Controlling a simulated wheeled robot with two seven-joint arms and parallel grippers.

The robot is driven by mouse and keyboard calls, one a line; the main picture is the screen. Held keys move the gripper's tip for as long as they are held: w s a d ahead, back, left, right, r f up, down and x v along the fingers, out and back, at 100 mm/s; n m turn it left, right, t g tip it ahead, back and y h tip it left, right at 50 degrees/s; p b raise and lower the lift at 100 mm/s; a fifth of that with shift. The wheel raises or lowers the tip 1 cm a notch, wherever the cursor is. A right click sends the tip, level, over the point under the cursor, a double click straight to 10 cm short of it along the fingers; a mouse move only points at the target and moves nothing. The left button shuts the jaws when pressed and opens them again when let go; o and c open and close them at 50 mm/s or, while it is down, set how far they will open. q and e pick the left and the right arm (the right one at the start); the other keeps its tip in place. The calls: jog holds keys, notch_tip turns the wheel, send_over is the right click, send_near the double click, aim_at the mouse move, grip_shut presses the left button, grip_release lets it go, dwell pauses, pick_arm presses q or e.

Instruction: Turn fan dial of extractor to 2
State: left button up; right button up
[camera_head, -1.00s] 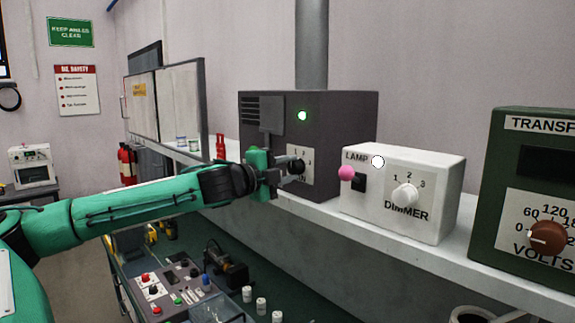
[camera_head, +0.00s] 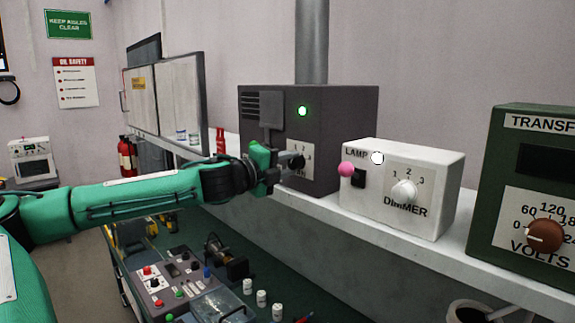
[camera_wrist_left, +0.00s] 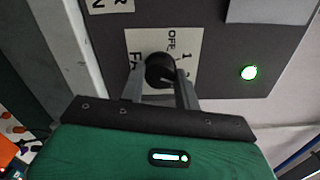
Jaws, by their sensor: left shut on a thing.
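The extractor (camera_head: 350,110) is a dark grey box on the shelf with a pipe rising from its top and a green light lit on its front. Its fan dial (camera_head: 297,161) is a black knob on a white label with numbers. In the left wrist view the dial (camera_wrist_left: 160,70) sits between the two fingers, and the label shows "OFF" and "1" beside it. My left gripper (camera_head: 284,168) is shut on the dial from the front; in the wrist view the fingers (camera_wrist_left: 160,88) flank it. The dial's exact setting is hard to read. My right gripper is not in view.
A white lamp dimmer box (camera_head: 440,185) with a pink knob stands just right of the extractor. A green transformer (camera_head: 500,205) is further right. A red bottle (camera_head: 220,141) stands left of the gripper. A control panel (camera_head: 175,285) lies on the lower bench.

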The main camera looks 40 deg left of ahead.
pick_arm(q)
jog(key=shift+f, duration=0.1)
jog(key=o, duration=1)
jog(key=shift+s+b, duration=0.25)
jog(key=shift+b, duration=0.25)
jog(key=shift+s+a+b, duration=0.2)
jog(key=shift+s+b, duration=1.2)
jog(key=shift+s, duration=0.8)
jog(key=shift+s+a+b, duration=0.2)
jog(key=shift+s+b, duration=1.15)
jog(key=shift+s, duration=0.9)
jog(key=shift+s+a+b, duration=0.2)
jog(key=shift+s+b, duration=1.2)
jog(key=shift+s, duration=0.8)
